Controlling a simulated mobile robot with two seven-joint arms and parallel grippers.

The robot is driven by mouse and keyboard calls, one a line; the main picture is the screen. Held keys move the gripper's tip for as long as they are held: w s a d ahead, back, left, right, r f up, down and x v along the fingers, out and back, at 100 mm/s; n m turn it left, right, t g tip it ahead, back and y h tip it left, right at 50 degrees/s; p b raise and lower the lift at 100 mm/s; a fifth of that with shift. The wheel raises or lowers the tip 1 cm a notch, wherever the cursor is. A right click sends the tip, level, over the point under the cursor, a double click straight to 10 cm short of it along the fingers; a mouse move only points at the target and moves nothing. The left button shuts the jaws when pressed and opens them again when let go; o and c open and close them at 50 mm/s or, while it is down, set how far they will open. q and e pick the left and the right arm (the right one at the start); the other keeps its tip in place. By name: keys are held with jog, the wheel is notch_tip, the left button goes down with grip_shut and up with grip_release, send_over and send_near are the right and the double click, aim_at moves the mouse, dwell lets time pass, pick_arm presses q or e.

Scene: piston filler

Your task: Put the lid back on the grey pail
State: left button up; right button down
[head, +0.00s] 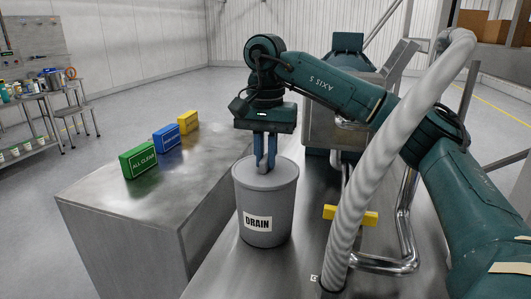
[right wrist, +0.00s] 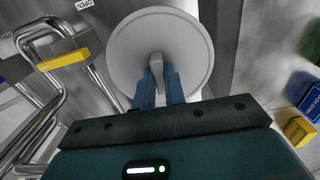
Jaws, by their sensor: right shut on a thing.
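The grey pail (head: 266,215), with a DRAIN label on its front, stands upright on the metal bench. Its round grey lid (head: 283,176) lies level across the pail's mouth in the head view. I cannot tell whether it is fully seated or slightly above the rim. My right gripper (head: 265,164) points down over the pail, its blue fingers shut on the lid's upright handle. In the right wrist view the lid (right wrist: 135,45) is a wide disc with the handle (right wrist: 156,64) between the fingers. The lid hides the pail's inside. My left gripper is not in view.
Green (head: 138,160), blue (head: 166,138) and yellow (head: 188,122) blocks stand on the metal bench left of the pail. A thick ribbed hose (head: 380,150), bent steel pipes (head: 405,230) and a yellow handle (head: 350,215) are close on the right.

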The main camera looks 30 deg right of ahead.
jog(key=c, duration=1.7)
grip_release()
jog(key=o, duration=0.8)
jog(key=shift+r, duration=3.5)
